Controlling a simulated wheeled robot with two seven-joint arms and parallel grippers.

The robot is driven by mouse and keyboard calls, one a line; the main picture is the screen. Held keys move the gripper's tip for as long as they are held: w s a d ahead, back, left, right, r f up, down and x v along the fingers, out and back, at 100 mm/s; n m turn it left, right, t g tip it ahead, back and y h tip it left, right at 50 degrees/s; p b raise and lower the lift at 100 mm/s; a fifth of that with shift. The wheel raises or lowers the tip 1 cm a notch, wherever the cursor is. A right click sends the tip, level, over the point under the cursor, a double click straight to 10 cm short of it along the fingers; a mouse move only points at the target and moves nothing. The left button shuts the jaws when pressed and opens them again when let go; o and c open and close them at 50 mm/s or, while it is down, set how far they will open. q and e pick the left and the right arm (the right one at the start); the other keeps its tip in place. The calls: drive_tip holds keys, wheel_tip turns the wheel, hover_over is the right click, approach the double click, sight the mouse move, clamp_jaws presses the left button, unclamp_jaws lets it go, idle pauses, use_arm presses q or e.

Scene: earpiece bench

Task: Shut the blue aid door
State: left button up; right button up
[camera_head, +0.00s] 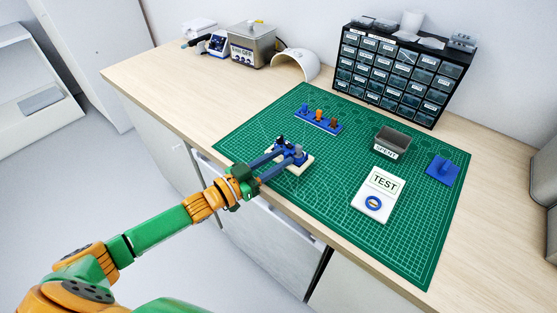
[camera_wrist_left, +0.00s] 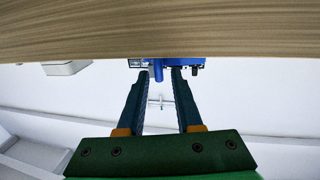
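The blue aid (camera_head: 299,152) sits on a cream base (camera_head: 302,166) near the front left of the green mat. My left gripper (camera_head: 284,154) reaches in from the front left, with its fingers spread and their tips at the aid. In the left wrist view, the fingers (camera_wrist_left: 160,72) are apart, and part of the blue aid (camera_wrist_left: 189,61) shows at the tips with a blue post between them. I see nothing clamped. The fingers partly cover the aid in the head view, and I cannot tell the door's position. My right gripper is out of view.
A blue rack with small pegs (camera_head: 319,122) stands behind the aid on the green mat (camera_head: 340,190). A grey SPENT bin (camera_head: 393,140), a white TEST pad (camera_head: 378,191) and a blue stand (camera_head: 443,170) are to the right. The mat between aid and pad is clear.

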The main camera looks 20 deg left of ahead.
use_arm(q)
drive_tip(key=shift+o, duration=0.2)
drive_tip(key=shift+s+a, duration=0.1)
drive_tip(key=shift+s+a+f, duration=0.1)
drive_tip(key=shift+s+a, duration=0.05)
drive_tip(key=shift+s, duration=0.1)
drive_tip(key=v, duration=0.6)
drive_tip(key=shift+s, duration=0.15)
drive_tip(key=shift+a, duration=0.1)
